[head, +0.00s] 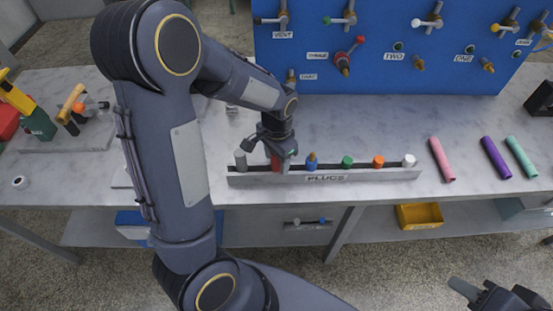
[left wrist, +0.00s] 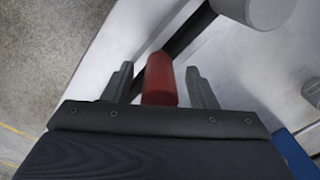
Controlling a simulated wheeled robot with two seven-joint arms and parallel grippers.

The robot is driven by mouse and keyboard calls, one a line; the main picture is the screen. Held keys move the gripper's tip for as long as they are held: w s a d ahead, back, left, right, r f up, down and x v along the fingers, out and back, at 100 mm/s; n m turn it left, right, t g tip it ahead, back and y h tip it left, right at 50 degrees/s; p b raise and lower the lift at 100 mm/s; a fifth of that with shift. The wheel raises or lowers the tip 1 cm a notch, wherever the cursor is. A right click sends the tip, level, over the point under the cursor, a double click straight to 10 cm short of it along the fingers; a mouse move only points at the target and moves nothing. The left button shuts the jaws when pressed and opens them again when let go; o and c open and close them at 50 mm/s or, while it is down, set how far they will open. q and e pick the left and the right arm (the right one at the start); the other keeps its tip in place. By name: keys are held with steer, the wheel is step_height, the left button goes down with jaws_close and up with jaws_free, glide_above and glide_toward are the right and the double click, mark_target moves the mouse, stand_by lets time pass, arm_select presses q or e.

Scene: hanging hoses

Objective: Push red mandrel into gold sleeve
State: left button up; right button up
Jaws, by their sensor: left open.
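The red mandrel (head: 276,163) stands in the plug rack near its left end, partly hidden by my left gripper in the head view. My left gripper (head: 278,155) is open at the rack. In the left wrist view the red mandrel (left wrist: 160,79) lies between the two fingers (left wrist: 161,86), with a visible gap on each side. Several gold-coloured fittings are on the blue panel, one at its middle right (head: 418,65); I cannot tell which is the gold sleeve. My right gripper (head: 492,296) is at the bottom right, cut by the frame edge; its jaw opening is unclear.
The rack (head: 402,174) labelled PLUGS holds several coloured plugs. Pink (head: 442,160), purple (head: 496,158) and teal (head: 522,157) cylinders lie to its right. The blue panel (head: 375,20) stands behind, with projecting valves. My left arm hides part of the bench. Tools lie at left.

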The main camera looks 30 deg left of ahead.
arm_select(q)
steer(key=shift+f, duration=0.1)
steer(key=c, duration=1.1)
